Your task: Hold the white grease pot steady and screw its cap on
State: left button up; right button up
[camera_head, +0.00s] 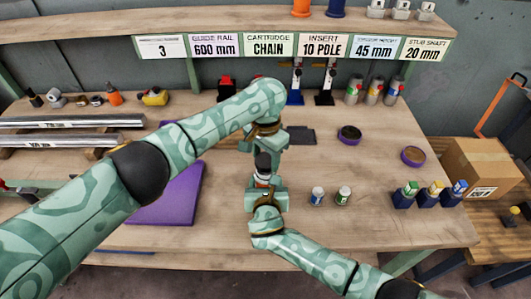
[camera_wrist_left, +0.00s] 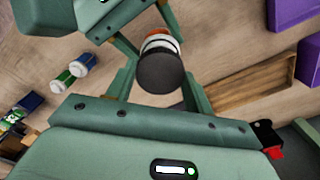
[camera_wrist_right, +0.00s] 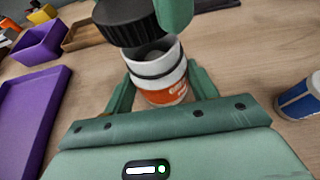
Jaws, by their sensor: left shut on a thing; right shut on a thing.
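The white grease pot (camera_wrist_right: 160,80) with an orange label stands upright between the fingers of my right gripper (camera_wrist_right: 155,92). Its open mouth shows grey inside in the right wrist view. The black ribbed cap (camera_wrist_right: 125,22) is above the pot, over part of its mouth and offset from it in that view; I cannot tell whether they touch. My left gripper (camera_wrist_left: 158,85) is shut on the cap (camera_wrist_left: 160,72), with the pot (camera_wrist_left: 160,36) beyond it. In the head view the cap (camera_head: 263,160) is above the pot (camera_head: 262,181), between both grippers.
Two small jars (camera_head: 318,194) (camera_head: 343,195) stand just right of the pot. A purple tray (camera_head: 170,205) lies to the left, partly under my left arm. Blue holders with bottles (camera_head: 428,198) stand at the right. Round purple dishes (camera_head: 349,134) (camera_head: 413,156) lie farther back.

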pick_arm(q)
jog(key=shift+f, duration=0.15)
jog(key=shift+f, duration=0.75)
jog(key=shift+f, duration=0.5)
dwell(0.4)
